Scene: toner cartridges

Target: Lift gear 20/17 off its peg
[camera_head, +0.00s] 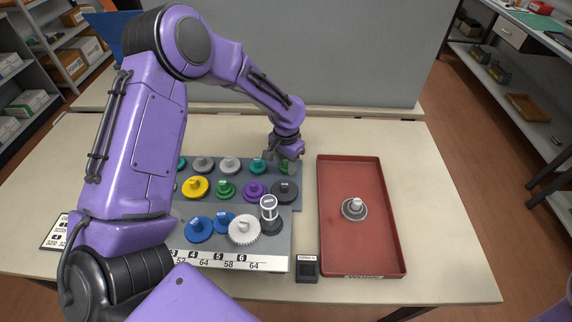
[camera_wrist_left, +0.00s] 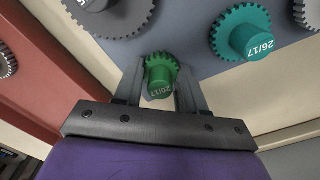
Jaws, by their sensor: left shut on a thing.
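The green gear 20/17 (camera_wrist_left: 160,68) is a small toothed wheel with a labelled hub. My left gripper (camera_wrist_left: 160,86) is shut on it, one finger on each side of the hub. In the head view my left gripper (camera_head: 287,158) points down at the back right corner of the grey peg board (camera_head: 308,176), and the green gear (camera_head: 287,168) shows partly below it. The peg is hidden, and I cannot tell whether the gear still sits on it. My right gripper is out of view.
The teal gear 26/17 (camera_wrist_left: 245,32) and a dark grey gear (camera_wrist_left: 110,14) are close by. Several coloured gears fill the board. A red tray (camera_head: 362,245) with a grey gear (camera_head: 354,208) lies to the right. A small black box (camera_head: 307,268) stands in front.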

